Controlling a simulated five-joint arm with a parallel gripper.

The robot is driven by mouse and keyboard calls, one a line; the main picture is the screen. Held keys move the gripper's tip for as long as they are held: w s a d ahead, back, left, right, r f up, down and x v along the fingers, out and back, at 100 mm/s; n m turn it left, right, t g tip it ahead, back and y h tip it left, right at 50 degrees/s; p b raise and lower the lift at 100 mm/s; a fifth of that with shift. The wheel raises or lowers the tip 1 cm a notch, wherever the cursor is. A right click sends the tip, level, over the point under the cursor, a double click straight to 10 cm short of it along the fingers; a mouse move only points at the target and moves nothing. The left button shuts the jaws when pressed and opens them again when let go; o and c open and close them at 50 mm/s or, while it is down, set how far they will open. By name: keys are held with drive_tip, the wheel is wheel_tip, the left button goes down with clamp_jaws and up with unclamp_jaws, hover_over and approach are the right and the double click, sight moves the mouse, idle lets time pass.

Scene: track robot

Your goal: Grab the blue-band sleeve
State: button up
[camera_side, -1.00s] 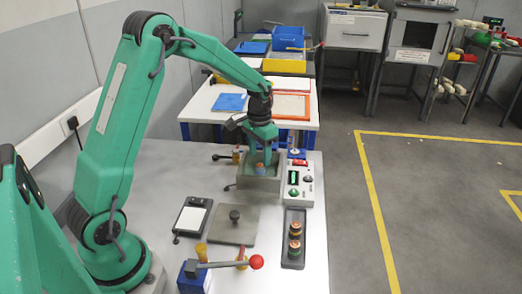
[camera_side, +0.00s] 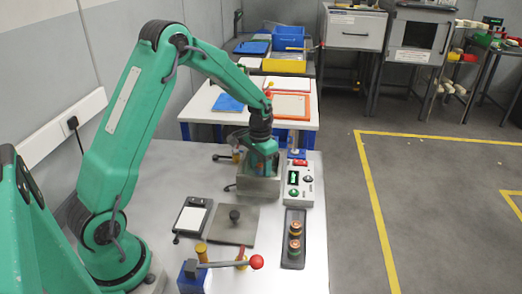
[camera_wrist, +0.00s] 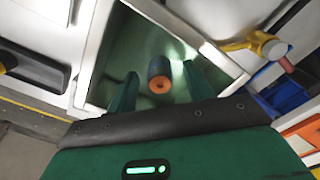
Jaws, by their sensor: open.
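The sleeve, a short cylinder with a dark blue band and an orange end (camera_wrist: 159,74), stands inside a grey open-topped metal box (camera_side: 258,188). In the wrist view it lies between the two green fingers of my gripper (camera_wrist: 160,84), with a gap to each finger. My gripper is open. In the side view my gripper (camera_side: 262,168) reaches down into the box, and its fingers and the box wall hide most of the sleeve. The box's inside and pale rim also show in the wrist view (camera_wrist: 210,50).
Right of the box is a control panel (camera_side: 307,185) with a green button. In front are a dark tray (camera_side: 290,262) with two orange-topped pieces, a flat plate with a knob (camera_side: 233,236), and a red-ball lever (camera_side: 257,262). The box walls surround my fingers closely.

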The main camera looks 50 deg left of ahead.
sight(260, 165)
drive_tip(key=c, duration=1.1)
drive_tip(key=shift+r, duration=0.1)
drive_tip(key=shift+r, duration=0.75)
wheel_tip(260, 165, up, 2)
drive_tip(key=shift+r, duration=0.2)
drive_tip(key=s+d+r, duration=0.1)
drive_tip(key=d+r, duration=0.1)
drive_tip(key=d, duration=0.1)
drive_tip(key=s+d+r, duration=0.1)
drive_tip(key=d+r, duration=0.1)
drive_tip(key=d, duration=0.2)
drive_tip(key=s+d+r, duration=0.1)
drive_tip(key=d+r, duration=0.2)
drive_tip(key=d, duration=0.1)
drive_tip(key=shift+s+d, duration=0.1)
drive_tip(key=shift+s, duration=0.15)
